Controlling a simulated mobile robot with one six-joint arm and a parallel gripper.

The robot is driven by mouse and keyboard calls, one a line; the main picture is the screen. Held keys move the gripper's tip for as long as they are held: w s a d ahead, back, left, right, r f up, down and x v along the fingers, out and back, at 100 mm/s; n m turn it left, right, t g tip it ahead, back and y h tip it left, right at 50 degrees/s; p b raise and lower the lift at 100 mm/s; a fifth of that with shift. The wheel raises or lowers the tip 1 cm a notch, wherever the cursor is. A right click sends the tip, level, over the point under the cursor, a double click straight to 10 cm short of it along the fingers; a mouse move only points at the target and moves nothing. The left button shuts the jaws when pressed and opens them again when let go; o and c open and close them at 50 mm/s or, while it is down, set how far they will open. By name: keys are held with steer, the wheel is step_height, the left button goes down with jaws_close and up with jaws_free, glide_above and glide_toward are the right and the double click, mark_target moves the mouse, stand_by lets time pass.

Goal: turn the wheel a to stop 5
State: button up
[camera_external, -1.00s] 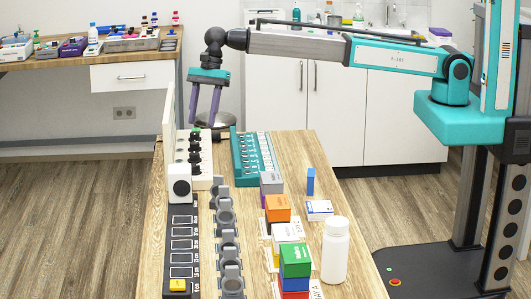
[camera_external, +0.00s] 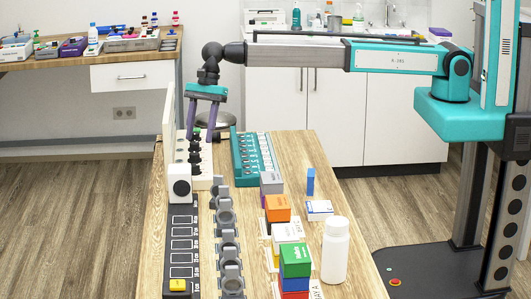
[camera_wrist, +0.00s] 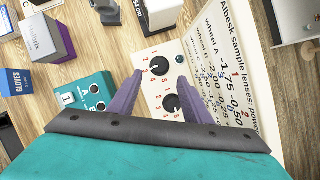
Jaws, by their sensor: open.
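A cream panel (camera_external: 206,160) carries a row of black knobs at the table's far left; small green caps show near its far end. In the wrist view the panel (camera_wrist: 147,62) has two black knobs, an upper one (camera_wrist: 160,65) and a lower one (camera_wrist: 172,103), with red numbers around them. I cannot tell which knob is wheel a or where either points. My gripper (camera_external: 200,138) hangs over the far part of the panel. In the wrist view my gripper (camera_wrist: 160,77) has its purple fingers apart, on either side of the knobs, with nothing clearly held.
A printed lens-power sign (camera_wrist: 228,75) stands beside the panel, listing wheel A. A teal rack (camera_external: 240,165) stands to the right of the panel. Grey ring holders (camera_external: 229,245), stacked boxes (camera_external: 296,262) and a white bottle (camera_external: 335,252) stand nearer. The table's right far part is clear.

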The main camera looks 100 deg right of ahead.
mark_target(194, 165)
steer(key=shift+p+x, duration=1.1)
steer(key=shift+x, duration=3.25)
steer(key=c, duration=1.1)
steer(key=shift+o, duration=0.2)
